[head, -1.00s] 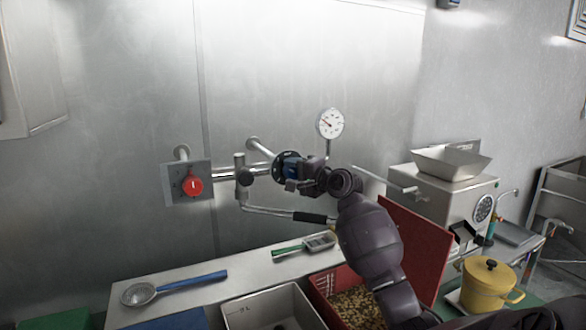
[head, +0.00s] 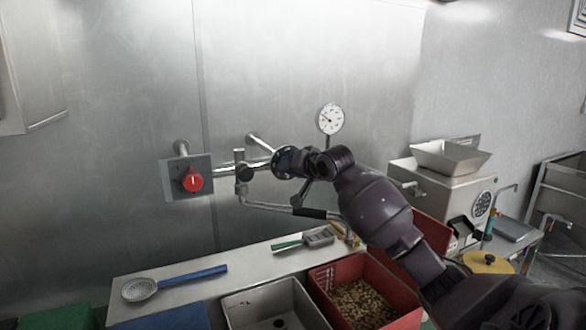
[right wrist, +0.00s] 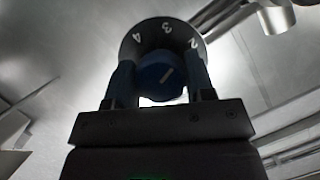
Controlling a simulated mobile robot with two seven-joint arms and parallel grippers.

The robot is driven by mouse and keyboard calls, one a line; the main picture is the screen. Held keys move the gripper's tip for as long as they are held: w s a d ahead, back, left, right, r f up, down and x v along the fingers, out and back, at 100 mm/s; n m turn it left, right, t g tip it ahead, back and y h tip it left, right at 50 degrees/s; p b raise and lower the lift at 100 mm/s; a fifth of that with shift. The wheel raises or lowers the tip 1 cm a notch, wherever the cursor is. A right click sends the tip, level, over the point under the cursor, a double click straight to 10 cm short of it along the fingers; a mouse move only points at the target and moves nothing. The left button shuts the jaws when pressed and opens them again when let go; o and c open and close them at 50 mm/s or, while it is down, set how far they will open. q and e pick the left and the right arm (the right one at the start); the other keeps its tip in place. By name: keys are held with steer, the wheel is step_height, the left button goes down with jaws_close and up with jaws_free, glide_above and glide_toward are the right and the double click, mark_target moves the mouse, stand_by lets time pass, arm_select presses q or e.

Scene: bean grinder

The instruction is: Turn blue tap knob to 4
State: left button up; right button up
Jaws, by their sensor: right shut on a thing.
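The blue tap knob (right wrist: 160,77) shows in the right wrist view, in front of a dark round dial (right wrist: 163,38) with the numbers 4, 3 and 2 in white. The pale pointer line on the knob slants to the upper right, toward the side of the 2. My right gripper (right wrist: 160,88) is shut on the knob, one finger on each side. In the head view my right gripper (head: 297,162) is at the dark dial (head: 282,160) on the wall pipe and hides most of the knob. My left gripper is in neither view.
A red knob (head: 193,180) on a grey plate is left of the pipe. A gauge (head: 330,119) stands above my right gripper. A black-handled lever (head: 310,213) hangs below. The counter holds a blue-handled strainer (head: 178,284), a green-handled scoop (head: 303,240) and a red crate (head: 327,290).

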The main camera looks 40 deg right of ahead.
steer(key=n+h, duration=0.1)
steer(key=n, duration=0.1)
steer(key=n+g+h, duration=0.1)
steer(key=n+h, duration=0.1)
steer(key=n, duration=0.1)
steer(key=shift+f+g, duration=0.1)
steer(key=shift+g, duration=0.2)
steer(key=n+h, duration=0.3)
steer(key=n, duration=0.1)
stand_by(0.6)
steer(key=o, duration=0.9)
steer(key=shift+s, duration=0.1)
steer(key=b+v, duration=0.1)
steer(key=v, duration=0.9)
steer(key=shift+s+a+b, duration=0.25)
steer(key=shift+a+b, duration=0.05)
steer(key=shift+b, duration=0.1)
